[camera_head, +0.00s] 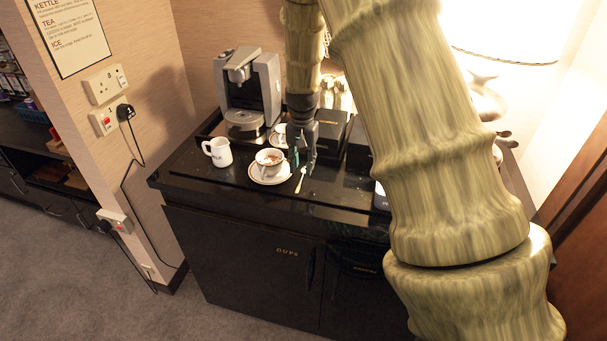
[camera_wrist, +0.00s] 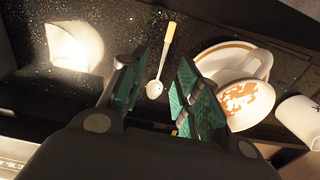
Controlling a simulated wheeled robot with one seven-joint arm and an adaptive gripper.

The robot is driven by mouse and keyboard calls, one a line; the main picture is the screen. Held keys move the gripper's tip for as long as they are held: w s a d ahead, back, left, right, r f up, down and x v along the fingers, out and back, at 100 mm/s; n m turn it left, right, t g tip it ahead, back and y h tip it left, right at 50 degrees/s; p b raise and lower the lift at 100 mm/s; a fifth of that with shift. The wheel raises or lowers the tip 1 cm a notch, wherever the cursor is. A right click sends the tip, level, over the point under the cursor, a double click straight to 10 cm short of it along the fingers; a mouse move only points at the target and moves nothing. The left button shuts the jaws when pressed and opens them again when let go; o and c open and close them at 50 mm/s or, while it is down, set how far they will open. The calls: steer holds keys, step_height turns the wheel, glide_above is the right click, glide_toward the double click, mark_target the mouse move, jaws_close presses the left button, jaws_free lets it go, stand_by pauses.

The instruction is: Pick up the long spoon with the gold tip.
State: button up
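The long spoon (camera_wrist: 164,57) lies on the dark counter in the wrist view, its pale bowl toward me and its gold tip (camera_wrist: 171,28) pointing away. It also shows in the head view (camera_head: 300,181), just right of a saucer. My gripper (camera_wrist: 162,70) is open, with its green-padded fingers apart on either side of the spoon in the picture. In the head view my gripper (camera_head: 303,160) points down above the counter, close to the spoon. I see nothing between the fingers; the exact height above the spoon is hard to tell.
A cup with brown-topped froth (camera_head: 269,157) stands on a saucer (camera_head: 257,179) left of the spoon. A white mug (camera_head: 218,152) is farther left. A coffee machine (camera_head: 249,85) and a black box (camera_head: 332,130) stand behind. The counter's front edge (camera_head: 250,207) is near.

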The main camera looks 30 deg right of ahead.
mark_target(302, 180)
steer(key=f, duration=0.1)
steer(key=f+p, duration=0.1)
steer(key=f, duration=0.1)
steer(key=shift+w+f+p, duration=0.2)
steer(key=shift+w+p, duration=0.05)
steer(key=shift+p, duration=0.05)
steer(key=shift+f, duration=0.7)
jaws_close()
